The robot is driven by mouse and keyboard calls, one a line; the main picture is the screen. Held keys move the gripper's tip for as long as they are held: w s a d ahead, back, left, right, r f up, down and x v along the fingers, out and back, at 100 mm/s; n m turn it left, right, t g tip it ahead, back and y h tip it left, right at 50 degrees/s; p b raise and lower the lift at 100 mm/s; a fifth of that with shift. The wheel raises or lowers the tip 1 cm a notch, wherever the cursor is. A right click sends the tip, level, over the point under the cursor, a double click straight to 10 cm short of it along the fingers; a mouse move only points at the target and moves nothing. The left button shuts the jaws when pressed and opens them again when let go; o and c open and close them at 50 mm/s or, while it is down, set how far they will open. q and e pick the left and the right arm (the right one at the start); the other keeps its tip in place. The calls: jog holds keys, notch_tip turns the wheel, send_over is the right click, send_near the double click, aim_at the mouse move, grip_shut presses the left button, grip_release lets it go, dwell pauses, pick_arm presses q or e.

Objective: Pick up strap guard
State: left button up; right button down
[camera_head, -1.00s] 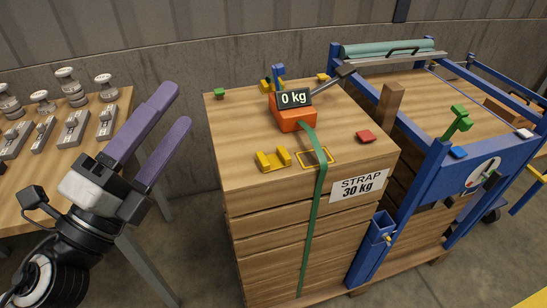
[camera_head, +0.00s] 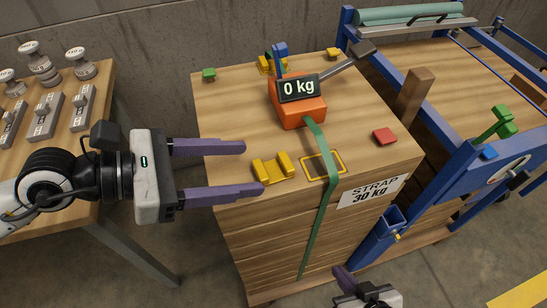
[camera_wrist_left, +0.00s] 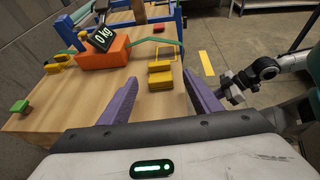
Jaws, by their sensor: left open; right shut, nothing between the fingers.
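The strap guard, a yellow notched block (camera_head: 273,167), lies on the near edge of the wooden stack's top, left of the green strap (camera_head: 325,165). It also shows in the left wrist view (camera_wrist_left: 160,76), ahead of and between my left fingers. My left gripper (camera_head: 253,168) is open, its purple fingers pointing right, with the tips just short of the guard's left side. Nothing is between the fingers. My right gripper (camera_head: 345,276) is partly in view at the bottom, shut and empty, low in front of the stack.
A yellow outlined rectangle (camera_head: 323,165) lies under the strap beside the guard. An orange tensioner (camera_head: 300,112) reading 0 kg sits behind it. A red block (camera_head: 384,136) and green block (camera_head: 209,75) lie on the top. A blue frame (camera_head: 440,135) stands right; weights stand on the left table.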

aim_at(284, 161)
pick_arm(q)
jog(key=shift+x, duration=0.8)
jog(key=shift+w+d+p, duration=0.2)
jog(key=shift+d+p, duration=0.15)
jog(key=shift+d, duration=0.15)
jog(key=x, duration=0.2)
jog(key=p+x, duration=0.1)
jog(key=shift+w+d+r, duration=0.2)
jog(key=shift+d, duration=0.1)
jog(key=shift+w+d+f, duration=0.15)
jog(key=shift+d+f, duration=0.1)
jog(key=shift+d, duration=0.1)
jog(key=c, duration=1.1)
